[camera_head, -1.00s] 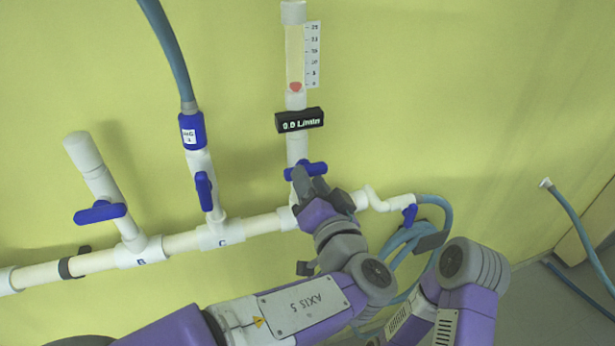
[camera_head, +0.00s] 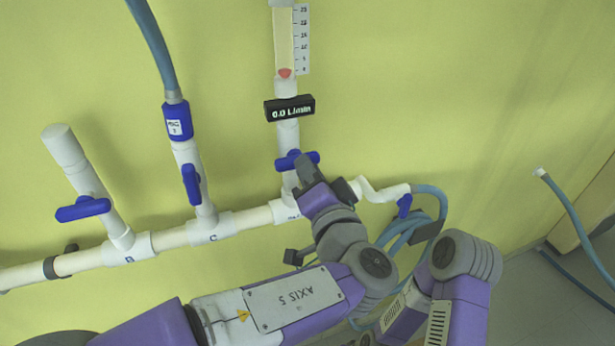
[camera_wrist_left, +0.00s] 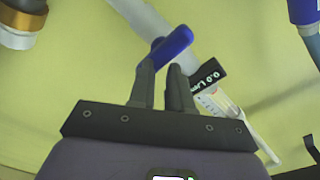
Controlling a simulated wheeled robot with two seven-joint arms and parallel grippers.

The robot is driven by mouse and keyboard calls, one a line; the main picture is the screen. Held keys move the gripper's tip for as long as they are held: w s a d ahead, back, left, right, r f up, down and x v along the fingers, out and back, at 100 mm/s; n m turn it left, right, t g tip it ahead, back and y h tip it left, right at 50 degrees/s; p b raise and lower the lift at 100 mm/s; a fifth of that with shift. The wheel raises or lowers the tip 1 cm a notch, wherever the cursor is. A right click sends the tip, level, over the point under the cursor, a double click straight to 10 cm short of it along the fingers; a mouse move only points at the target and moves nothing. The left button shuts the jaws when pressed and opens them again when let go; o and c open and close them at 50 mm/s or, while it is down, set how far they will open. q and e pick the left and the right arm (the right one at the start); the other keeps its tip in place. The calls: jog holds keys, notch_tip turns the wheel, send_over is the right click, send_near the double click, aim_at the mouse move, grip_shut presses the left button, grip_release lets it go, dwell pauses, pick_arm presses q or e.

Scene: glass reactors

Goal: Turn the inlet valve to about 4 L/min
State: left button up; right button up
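The inlet valve's blue handle (camera_head: 288,161) sits on the white vertical pipe below the flow meter, lying roughly crosswise to the pipe. The black display (camera_head: 290,108) reads 0.0 L/min, and the red float (camera_head: 285,73) rests at the bottom of the scale. My left gripper (camera_head: 306,168) is at the handle, its fingers partly covering it. In the left wrist view, a gap shows between the fingers (camera_wrist_left: 160,80), with the blue handle (camera_wrist_left: 170,45) at their tips. Whether they touch it is unclear. My right gripper is out of view.
Two other blue valve handles, B (camera_head: 83,209) and C (camera_head: 191,185), stand left on the white horizontal pipe (camera_head: 172,238). A blue handle (camera_head: 404,206) and coiled hose (camera_head: 405,232) are at right. The yellow-green wall is close behind.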

pick_arm(q)
jog(key=shift+o, duration=1.1)
jog(key=shift+w+a+r, duration=0.1)
jog(key=shift+w+a, duration=0.25)
jog(key=shift+w, duration=0.15)
jog(key=shift+o, duration=0.4)
jog(key=shift+s+d, duration=0.15)
jog(key=shift+s, duration=0.05)
jog(key=b+v, duration=0.2)
jog(key=v, duration=0.4)
jog(key=shift+s+d+f+b, duration=0.2)
jog(key=shift+d+f+b, duration=0.1)
jog(key=shift+d+b, duration=0.1)
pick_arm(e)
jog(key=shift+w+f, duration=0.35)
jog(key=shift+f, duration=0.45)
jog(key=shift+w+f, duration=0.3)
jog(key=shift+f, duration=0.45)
pick_arm(q)
jog(key=shift+b, duration=0.35)
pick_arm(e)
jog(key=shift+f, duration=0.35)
